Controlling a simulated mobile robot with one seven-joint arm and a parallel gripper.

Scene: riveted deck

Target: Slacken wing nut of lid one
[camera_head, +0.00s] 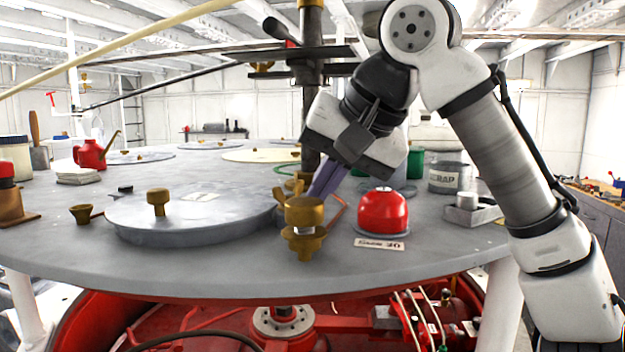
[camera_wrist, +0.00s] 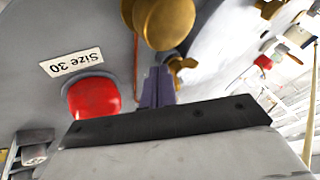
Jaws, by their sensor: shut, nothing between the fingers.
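A round grey lid (camera_head: 190,222) lies on the deck at front left, with a brass knob (camera_head: 158,198) on top. At its right edge stands a brass fitting (camera_head: 304,213) with a round cap; it also shows in the wrist view (camera_wrist: 168,22). A smaller brass piece, perhaps the wing nut (camera_wrist: 182,65), shows beside my fingers in the wrist view. My gripper (camera_head: 320,187) points down just behind and right of the fitting. Its purple fingers (camera_wrist: 157,82) are shut and empty. The fitting partly hides the fingertips in the head view, so I cannot tell whether they touch brass.
A red dome (camera_head: 383,211) with a "Size 30" label (camera_head: 380,243) sits right of the fitting. A SCRAP tin (camera_head: 449,178) and a grey tray (camera_head: 474,215) stand farther right. A dark central post (camera_head: 311,130) rises behind. A red oil can (camera_head: 90,154) is at left.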

